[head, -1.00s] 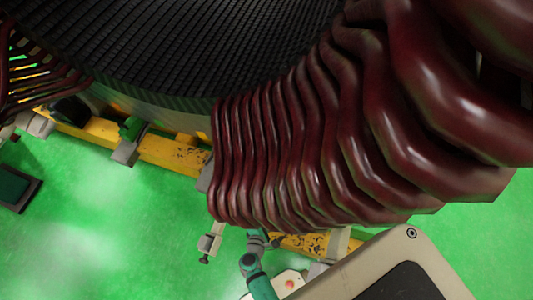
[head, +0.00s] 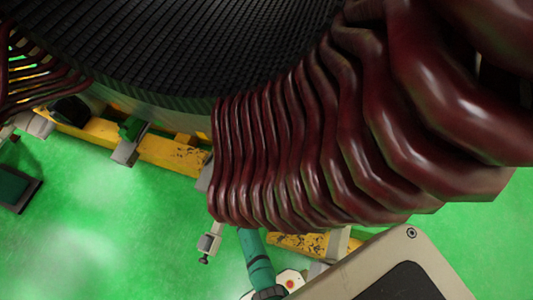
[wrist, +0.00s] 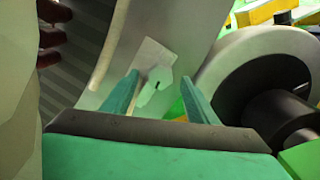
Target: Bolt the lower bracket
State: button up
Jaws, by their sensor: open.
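My gripper (wrist: 160,80) shows in the wrist view with its two teal fingers apart. Between and just beyond the fingertips is a small pale piece with a dark slot (wrist: 155,86). It lies in front of a light flat plate (wrist: 152,57) on a grey curved surface. I cannot tell whether this plate is the lower bracket, and no bolt is clearly seen. Nothing is clearly held. In the head view my teal arm shows below the coils, and its gripper is hidden behind them.
Dark red coils (head: 290,150) hang from the black ribbed stator (head: 190,45). A yellow beam (head: 170,152) with grey clamps (head: 128,150) runs underneath. A large grey ring (wrist: 265,60) stands close on the right in the wrist view.

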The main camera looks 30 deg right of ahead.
jog(key=shift+x, duration=2.15)
jog(key=shift+s, duration=0.1)
jog(key=c, duration=1.1)
jog(key=shift+o, duration=0.2)
